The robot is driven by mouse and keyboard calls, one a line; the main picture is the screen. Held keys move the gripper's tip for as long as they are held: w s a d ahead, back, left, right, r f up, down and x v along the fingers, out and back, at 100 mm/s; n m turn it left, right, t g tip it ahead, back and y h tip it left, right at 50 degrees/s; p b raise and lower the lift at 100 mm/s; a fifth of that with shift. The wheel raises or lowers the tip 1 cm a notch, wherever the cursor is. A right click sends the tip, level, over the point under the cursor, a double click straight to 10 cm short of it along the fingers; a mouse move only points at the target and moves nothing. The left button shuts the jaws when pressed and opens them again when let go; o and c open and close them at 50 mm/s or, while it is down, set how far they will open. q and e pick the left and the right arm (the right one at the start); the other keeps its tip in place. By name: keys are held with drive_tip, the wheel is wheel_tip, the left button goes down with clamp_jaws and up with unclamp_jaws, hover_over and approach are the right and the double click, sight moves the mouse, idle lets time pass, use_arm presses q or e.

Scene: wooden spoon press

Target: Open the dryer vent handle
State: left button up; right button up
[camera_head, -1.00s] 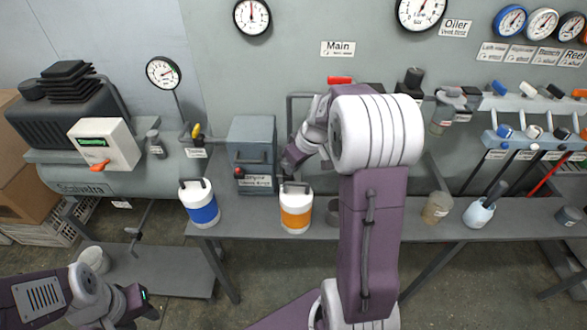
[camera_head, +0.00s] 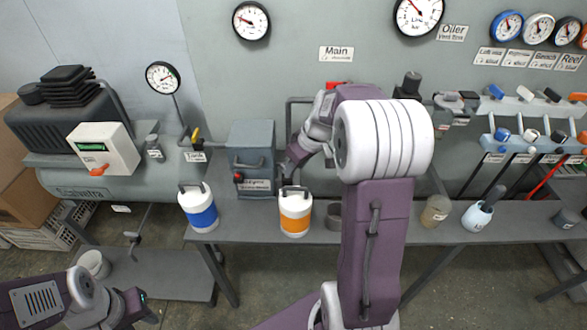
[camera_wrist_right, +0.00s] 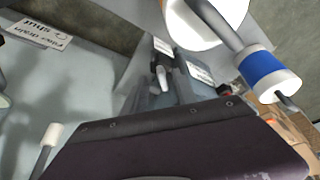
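The dryer appears to be the grey box (camera_head: 252,140) at the bench's back edge, with a dark handle on its front, a red-and-black knob (camera_head: 239,177) at its lower left and a label (camera_head: 257,184) too blurred to read fully. I cannot tell for sure which part is the vent handle. My right gripper (camera_head: 290,164) is beside the dryer's lower right side, small and partly hidden by its wrist; its fingers are not clear. The right wrist view shows a grey lever (camera_wrist_right: 161,75) between white labels, beyond a dark purple part of mine. My left gripper (camera_head: 142,308) is low at left, away from the dryer.
A blue-banded canister (camera_head: 199,208) and an orange-banded canister (camera_head: 295,213) stand on the bench below the dryer. The blue band also shows in the right wrist view (camera_wrist_right: 264,70). A grey tank (camera_head: 90,178) stands left. Valves and levers fill the right side.

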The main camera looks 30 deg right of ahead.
drive_tip(key=p+v, duration=0.1)
drive_tip(key=v, duration=0.5)
drive_tip(key=shift+s, duration=0.15)
idle(0.3)
